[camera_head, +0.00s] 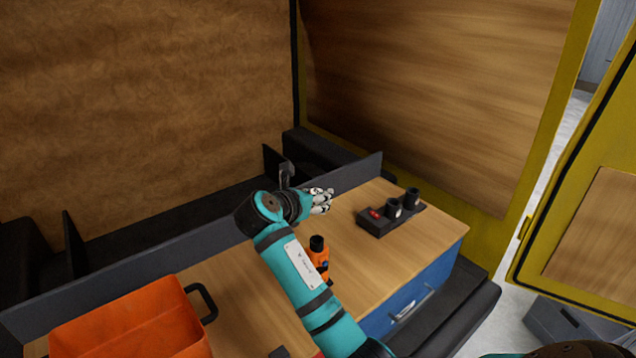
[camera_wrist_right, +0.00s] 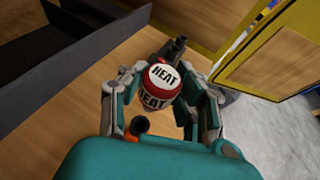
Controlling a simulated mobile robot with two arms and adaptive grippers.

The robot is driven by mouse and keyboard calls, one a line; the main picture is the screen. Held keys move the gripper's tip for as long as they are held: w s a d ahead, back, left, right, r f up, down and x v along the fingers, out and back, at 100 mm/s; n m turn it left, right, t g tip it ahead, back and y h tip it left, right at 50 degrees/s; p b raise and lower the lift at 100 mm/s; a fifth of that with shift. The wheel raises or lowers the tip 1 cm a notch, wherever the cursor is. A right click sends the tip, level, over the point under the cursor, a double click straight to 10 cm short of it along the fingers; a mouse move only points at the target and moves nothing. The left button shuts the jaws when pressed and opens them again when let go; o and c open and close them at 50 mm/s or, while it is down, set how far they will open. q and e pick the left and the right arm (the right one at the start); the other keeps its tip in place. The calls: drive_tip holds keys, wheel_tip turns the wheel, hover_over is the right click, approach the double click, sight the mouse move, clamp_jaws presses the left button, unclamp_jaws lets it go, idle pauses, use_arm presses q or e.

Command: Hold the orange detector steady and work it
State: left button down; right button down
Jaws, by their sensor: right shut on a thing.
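The orange detector (camera_head: 317,259), with a black top, stands on the wooden counter beside my right forearm, which hides part of it. In the right wrist view a piece of the detector (camera_wrist_right: 139,127) shows low between the gripper and the wrist. My right gripper (camera_head: 320,201) is above the counter, past the detector. It is shut on a red-and-white can marked HEAT (camera_wrist_right: 161,80), with a finger on each side of the can. The can is mostly hidden by the fingers in the head view. My left gripper is not in view.
A black block (camera_head: 375,226) with two black cups and a red spot sits toward the counter's right. An orange open bin (camera_head: 130,318) with a black handle is at lower left. A low dark board (camera_head: 345,176) runs along the counter's back. Blue drawers (camera_head: 410,302) are below.

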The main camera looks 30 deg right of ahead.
drive_tip(key=shift+w+d+f, duration=0.1)
drive_tip(key=shift+d, duration=0.05)
drive_tip(key=shift+f, duration=1.05)
wheel_tip(320, 180, down, 3)
drive_tip(key=b, duration=0.3)
drive_tip(key=shift+r, duration=0.15)
